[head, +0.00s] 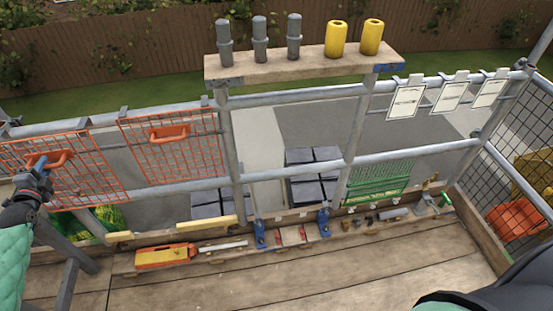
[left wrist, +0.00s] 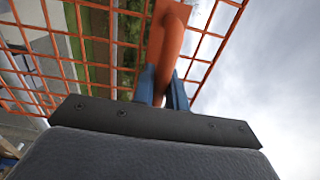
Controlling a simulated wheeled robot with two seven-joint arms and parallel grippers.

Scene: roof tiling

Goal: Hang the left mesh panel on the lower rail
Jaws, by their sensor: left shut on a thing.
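The left mesh panel (head: 98,169) is an orange wire grid at the left of the head view, upright along the guardrail. My left gripper (head: 42,166) is shut on its orange handle (head: 60,157). The left wrist view shows the blue fingers (left wrist: 163,90) around the handle (left wrist: 168,45), with the grid (left wrist: 95,45) behind. The lower rail (head: 150,190) runs near the panel's bottom edge, and the upper rail (head: 103,120) near its top. I cannot tell whether the panel's hooks bear on a rail. My right gripper is not in view.
A second orange mesh panel (head: 190,148) hangs just to the right. A wooden shelf (head: 300,67) carries grey and yellow cylinders. An orange and yellow tool (head: 165,256) and several small items lie along the toe board. The plank deck (head: 300,275) in front is mostly clear.

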